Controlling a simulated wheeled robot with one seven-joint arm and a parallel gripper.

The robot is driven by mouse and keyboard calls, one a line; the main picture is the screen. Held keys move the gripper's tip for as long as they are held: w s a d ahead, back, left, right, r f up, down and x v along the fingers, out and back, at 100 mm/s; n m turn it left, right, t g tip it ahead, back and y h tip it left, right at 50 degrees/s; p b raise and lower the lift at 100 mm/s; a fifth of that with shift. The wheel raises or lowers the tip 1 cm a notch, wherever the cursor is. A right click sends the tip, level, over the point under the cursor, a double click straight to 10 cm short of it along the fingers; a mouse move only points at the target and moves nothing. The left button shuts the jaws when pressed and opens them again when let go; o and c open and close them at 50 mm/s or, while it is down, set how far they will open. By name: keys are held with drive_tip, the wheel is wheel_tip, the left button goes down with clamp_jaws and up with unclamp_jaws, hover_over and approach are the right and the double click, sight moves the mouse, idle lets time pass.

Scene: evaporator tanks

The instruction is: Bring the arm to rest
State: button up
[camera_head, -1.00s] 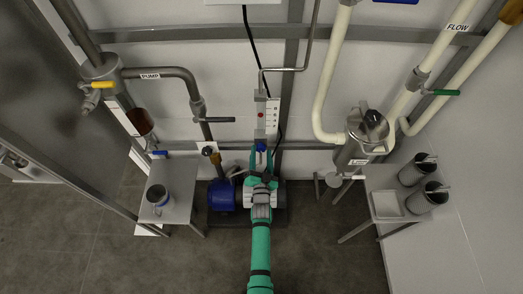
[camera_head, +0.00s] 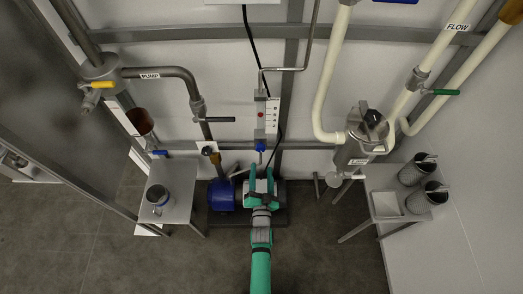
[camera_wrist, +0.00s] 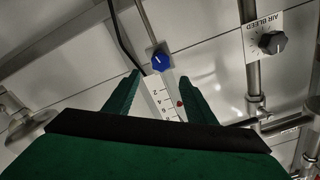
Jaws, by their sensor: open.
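My arm reaches up from the bottom middle of the head view. My green gripper (camera_head: 261,181) is at its end, with the two fingers spread apart and nothing between them. It hangs in front of the blue pump (camera_head: 222,194) and below a small blue knob (camera_head: 261,148). In the wrist view, the gripper (camera_wrist: 158,82) shows both fingers apart, with the white scale plate (camera_wrist: 160,100) and the blue knob (camera_wrist: 160,61) visible beyond the gap. The fingers appear clear of both.
A left side table (camera_head: 180,214) holds a metal cup (camera_head: 157,195). A right table (camera_head: 384,186) bears a tray and two dark cups (camera_head: 427,197). Pipes and a steel vessel (camera_head: 359,150) line the wall. The floor (camera_head: 320,250) beside my arm is clear.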

drive_tip(key=shift+s, duration=0.1)
drive_tip(key=s+r+n+g, duration=0.1)
drive_tip(key=s+r, duration=0.2)
drive_tip(key=s, duration=0.6)
drive_tip(key=s+r+n, duration=0.2)
drive_tip(key=s+r, duration=0.2)
drive_tip(key=s, duration=0.6)
drive_tip(key=s+r+n+g, duration=0.1)
drive_tip(key=s+r, duration=0.2)
drive_tip(key=s, duration=0.6)
drive_tip(key=s+r+n, duration=0.2)
drive_tip(key=s+r, duration=0.5)
drive_tip(key=r, duration=0.3)
drive_tip(key=shift+s+a+g, duration=0.15)
drive_tip(key=shift+s+g, duration=0.05)
drive_tip(key=shift+g, duration=0.1)
drive_tip(key=shift+c, duration=0.5)
